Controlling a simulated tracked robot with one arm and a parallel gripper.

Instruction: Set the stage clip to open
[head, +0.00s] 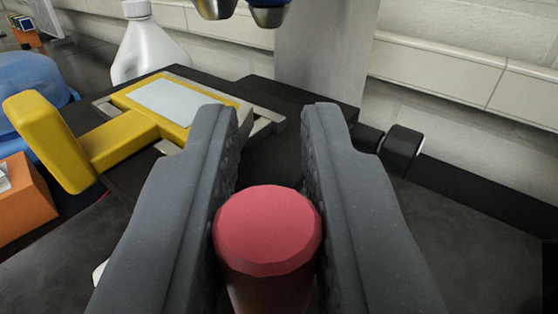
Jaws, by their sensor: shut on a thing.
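My gripper (271,112) has its two grey fingers on either side of a red round-topped cylinder (267,232), with the inner pads against it. The lower part of the cylinder is hidden below the picture edge. Beyond the fingers is a black stage (270,95) of what looks like a microscope. On its left part lies a yellow holder (112,147) with a pale rectangular plate (176,100), inside a light grey bracket (268,124). I cannot tell which part is the stage clip, or whether it is open.
Blue and metal lens ends (268,14) hang above the stage. A black knob (401,148) sticks out at the right. A white bottle (149,48) stands behind, and an orange box (22,200) and blue object (30,84) are at the left. A pale brick wall closes the back.

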